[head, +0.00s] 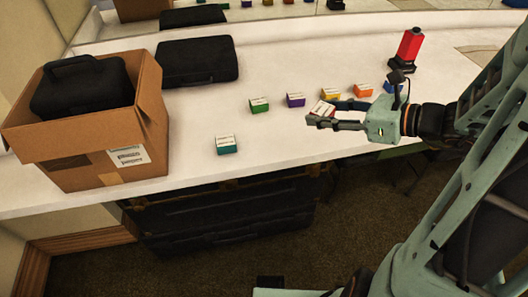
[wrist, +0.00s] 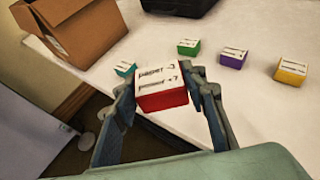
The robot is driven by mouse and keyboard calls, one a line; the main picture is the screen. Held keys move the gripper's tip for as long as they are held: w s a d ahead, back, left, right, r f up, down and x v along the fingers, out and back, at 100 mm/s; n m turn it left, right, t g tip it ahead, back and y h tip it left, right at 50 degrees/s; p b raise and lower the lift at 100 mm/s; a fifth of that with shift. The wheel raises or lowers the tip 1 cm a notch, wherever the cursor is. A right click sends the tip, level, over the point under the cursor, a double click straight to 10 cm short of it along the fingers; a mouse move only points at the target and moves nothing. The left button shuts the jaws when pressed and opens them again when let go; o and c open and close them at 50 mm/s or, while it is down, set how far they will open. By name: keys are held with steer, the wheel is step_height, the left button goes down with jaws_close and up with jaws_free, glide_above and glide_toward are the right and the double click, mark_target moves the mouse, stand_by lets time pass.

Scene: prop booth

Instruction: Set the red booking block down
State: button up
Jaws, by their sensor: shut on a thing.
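The red booking block (wrist: 162,95) has a white label on top and sits between the fingers of my gripper (wrist: 165,100) in the wrist view. In the head view my gripper (head: 335,113) is shut on the red block (head: 322,108), over the front part of the white counter (head: 185,185). The fingers hide parts of the block's sides. I cannot tell exactly how far its underside is from the counter.
A teal block (head: 226,147) is nearest the front edge. Green (head: 259,106), purple (head: 295,100), yellow (head: 330,94), orange (head: 363,90) and blue (head: 391,88) blocks stand behind. An open cardboard box (head: 75,165) holds a black case (head: 82,87). A red-and-black object (head: 410,46) stands at back right.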

steer(key=s+a+f+b, duration=0.1)
steer(key=s+a+b, duration=0.2)
steer(key=s+b, duration=0.15)
steer(key=b, duration=0.4)
glide_above(271, 142)
steer(key=shift+n+g, duration=0.3)
step_height(271, 142, down, 9)
steer(key=shift+s+d+f, duration=0.1)
steer(key=shift+s+d, duration=0.05)
steer(key=shift+a+f, duration=0.2)
steer(key=shift+f, duration=0.1)
steer(key=shift+w+f+b, duration=0.15)
steer(key=shift+f+b, duration=0.15)
steer(key=shift+f, duration=0.45)
steer(key=shift+w+f+b, duration=0.1)
steer(key=shift+f+b, duration=0.2)
steer(key=shift+f, duration=0.45)
steer(key=shift+f, duration=0.2)
steer(key=o, duration=1.2)
steer(key=shift+c, duration=0.2)
